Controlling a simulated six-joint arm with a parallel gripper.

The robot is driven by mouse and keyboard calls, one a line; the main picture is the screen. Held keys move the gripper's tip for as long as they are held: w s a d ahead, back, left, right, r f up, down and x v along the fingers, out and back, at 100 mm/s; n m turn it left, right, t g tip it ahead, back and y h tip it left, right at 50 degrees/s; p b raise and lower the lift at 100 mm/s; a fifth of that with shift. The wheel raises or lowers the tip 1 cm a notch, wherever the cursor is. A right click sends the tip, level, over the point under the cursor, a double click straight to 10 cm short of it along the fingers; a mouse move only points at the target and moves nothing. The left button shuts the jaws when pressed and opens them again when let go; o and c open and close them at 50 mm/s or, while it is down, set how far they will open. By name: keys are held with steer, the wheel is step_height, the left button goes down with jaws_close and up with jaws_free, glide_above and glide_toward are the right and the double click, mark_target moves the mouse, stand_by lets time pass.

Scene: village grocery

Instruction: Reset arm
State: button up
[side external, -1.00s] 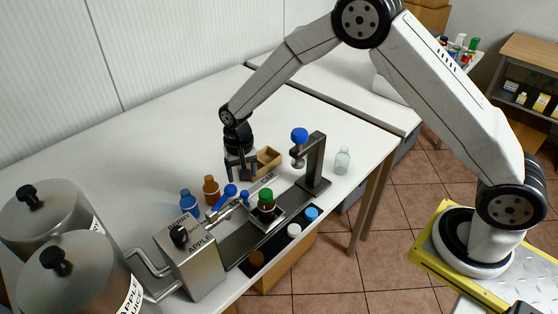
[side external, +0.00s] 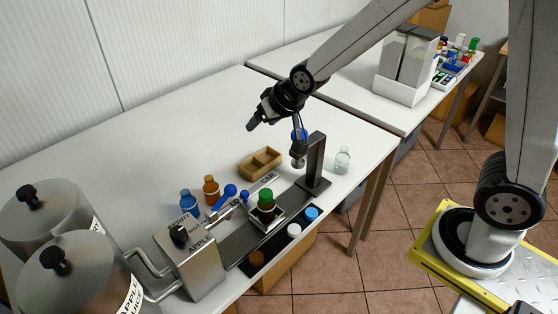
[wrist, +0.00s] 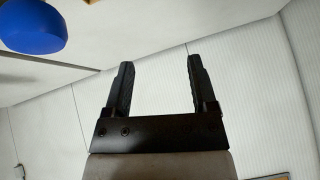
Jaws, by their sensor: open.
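My gripper (side external: 274,127) is up in the air above the table, behind the press stand, in the side view. In the wrist view my gripper (wrist: 156,82) shows two dark fingers spread apart with nothing between them. It faces the pale ribbed wall. The blue knob (wrist: 32,27) of the press stand shows at the wrist view's upper left; in the side view the arm partly hides this knob.
A press stand (side external: 315,165) rises near the gripper. A wooden box (side external: 260,163), blue bottle (side external: 190,203), brown bottle (side external: 211,190), green-capped bottle (side external: 266,206) and clear bottle (side external: 342,160) stand on the table (side external: 130,150). A filling machine (side external: 190,258) and steel tanks stand at left.

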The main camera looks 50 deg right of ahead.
steer(key=s+d+f+n+g, duration=0.1)
steer(key=s+d+f+g, duration=0.1)
steer(key=s, duration=0.6)
steer(key=s+d+f+n+g+h, duration=0.1)
steer(key=s+d+f+g, duration=0.1)
steer(key=s, duration=0.7)
steer(key=shift+d+f+g, duration=0.4)
steer(key=shift+d+f, duration=0.15)
steer(key=shift+d, duration=0.3)
